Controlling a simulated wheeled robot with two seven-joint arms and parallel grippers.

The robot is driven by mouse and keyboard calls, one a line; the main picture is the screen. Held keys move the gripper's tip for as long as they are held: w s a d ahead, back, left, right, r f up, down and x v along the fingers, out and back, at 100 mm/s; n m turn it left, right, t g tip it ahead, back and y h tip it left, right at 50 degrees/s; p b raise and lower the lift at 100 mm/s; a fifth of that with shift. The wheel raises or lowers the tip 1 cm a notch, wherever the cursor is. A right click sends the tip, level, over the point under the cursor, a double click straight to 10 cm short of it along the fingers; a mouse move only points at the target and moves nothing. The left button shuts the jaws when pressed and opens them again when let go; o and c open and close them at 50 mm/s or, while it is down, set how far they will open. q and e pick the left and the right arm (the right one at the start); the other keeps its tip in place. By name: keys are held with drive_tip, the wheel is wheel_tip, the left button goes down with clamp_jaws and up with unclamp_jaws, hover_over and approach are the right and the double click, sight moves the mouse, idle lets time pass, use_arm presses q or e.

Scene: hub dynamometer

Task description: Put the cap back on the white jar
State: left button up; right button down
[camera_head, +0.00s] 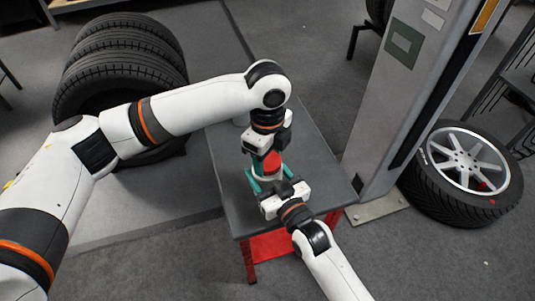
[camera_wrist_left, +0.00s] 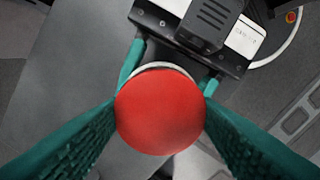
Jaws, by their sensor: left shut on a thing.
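The red cap (camera_wrist_left: 160,112) fills the middle of the left wrist view, between the teal fingers of my left gripper (camera_wrist_left: 160,118), which is shut on it. The cap also shows in the head view (camera_head: 271,163), below the left wrist. A white rim of the jar (camera_wrist_left: 164,66) shows just behind the cap; the jar's body (camera_head: 264,176) is mostly hidden. I cannot tell whether the cap touches the jar. My right gripper (camera_head: 270,180) comes in from the front, with its teal fingers on both sides of the jar, apparently closed on it.
The grey tabletop (camera_head: 320,165) of a red-framed table lies under both grippers. Stacked tyres (camera_head: 115,75) are at the left. A grey machine column (camera_head: 400,100) and a wheel (camera_head: 465,170) are at the right.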

use_arm(q)
drive_tip(key=shift+m, duration=1.2)
drive_tip(key=o, duration=1.1)
drive_tip(key=shift+r, duration=2.25)
drive_tip(key=shift+c, duration=0.4)
